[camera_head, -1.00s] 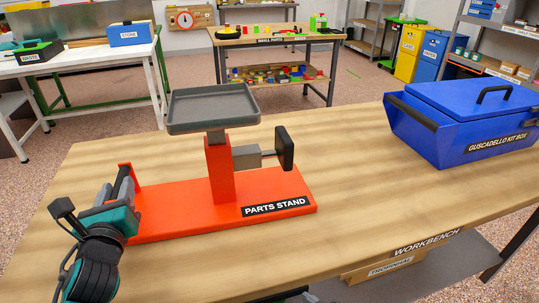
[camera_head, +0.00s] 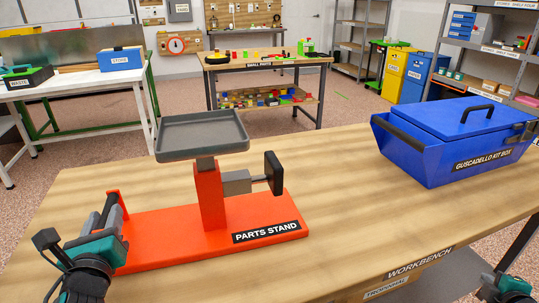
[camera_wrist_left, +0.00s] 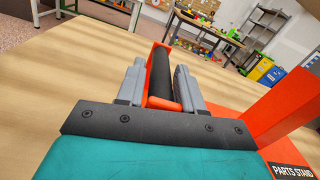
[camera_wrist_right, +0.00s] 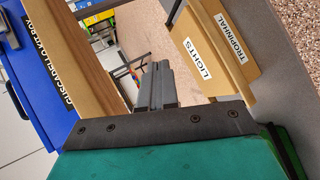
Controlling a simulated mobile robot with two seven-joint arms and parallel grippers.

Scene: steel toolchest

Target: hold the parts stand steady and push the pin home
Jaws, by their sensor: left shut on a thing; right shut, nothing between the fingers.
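The orange parts stand (camera_head: 165,235) sits on the workbench, with a grey tray (camera_head: 203,150) on its upright post (camera_head: 209,195). A grey block (camera_head: 236,182) on the post carries the pin, whose black head (camera_head: 274,173) sticks out to the right with a short length of shaft showing. My left gripper (camera_head: 113,214) is shut on the black handle (camera_wrist_left: 161,72) at the stand's left end; its fingers lie either side of the bar in the left wrist view. My right gripper (camera_wrist_right: 157,85) is shut and empty, beside the workbench's front edge, away from the pin; the head view shows part of it (camera_head: 507,289).
The blue kit box (camera_head: 450,150) stands on the workbench at the right. Bare bench top lies between it and the pin head. Labelled drawer fronts (camera_wrist_right: 215,50) under the bench are close to my right gripper.

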